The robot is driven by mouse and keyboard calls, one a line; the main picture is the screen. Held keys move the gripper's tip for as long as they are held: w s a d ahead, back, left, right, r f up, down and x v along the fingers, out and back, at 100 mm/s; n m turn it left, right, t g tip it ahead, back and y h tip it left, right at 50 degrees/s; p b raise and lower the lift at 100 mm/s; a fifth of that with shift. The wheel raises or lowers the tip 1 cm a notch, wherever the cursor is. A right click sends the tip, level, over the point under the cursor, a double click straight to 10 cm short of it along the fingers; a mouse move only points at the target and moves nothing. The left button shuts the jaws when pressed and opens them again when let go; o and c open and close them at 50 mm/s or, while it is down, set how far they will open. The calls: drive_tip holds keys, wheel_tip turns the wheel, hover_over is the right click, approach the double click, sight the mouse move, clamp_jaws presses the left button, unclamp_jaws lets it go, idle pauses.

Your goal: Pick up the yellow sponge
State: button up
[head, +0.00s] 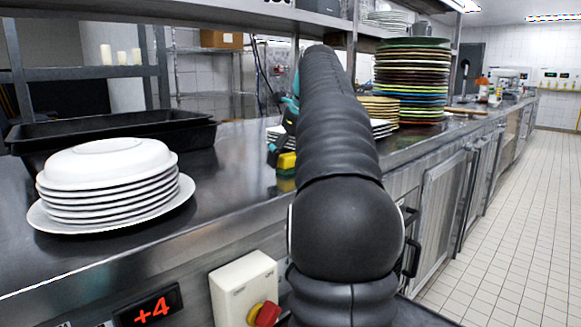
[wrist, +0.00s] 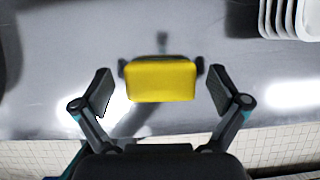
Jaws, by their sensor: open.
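The yellow sponge (head: 288,161) lies on the steel counter, just beyond my arm in the head view, and is partly hidden there. In the wrist view the sponge (wrist: 161,82) is a yellow block in the middle of the picture. My gripper (wrist: 160,92) is open, with one finger to each side of the sponge and a visible gap on both sides. In the head view my gripper (head: 279,148) shows only in part beside my arm, close to the sponge. I cannot tell its exact height above the counter.
A stack of white plates (head: 110,185) and a black tray (head: 120,130) stand on the left. White square dishes (wrist: 291,17) lie right of the sponge. A tall stack of coloured plates (head: 411,80) stands farther back. The counter's front edge is near.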

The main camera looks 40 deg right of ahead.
sight(290, 154)
drive_tip(key=c, duration=1)
drive_tip(key=shift+c, duration=0.2)
drive_tip(key=shift+r, duration=0.2)
wheel_tip(290, 154, up, 7)
drive_tip(key=p, duration=0.3)
drive_tip(key=shift+r, duration=1.35)
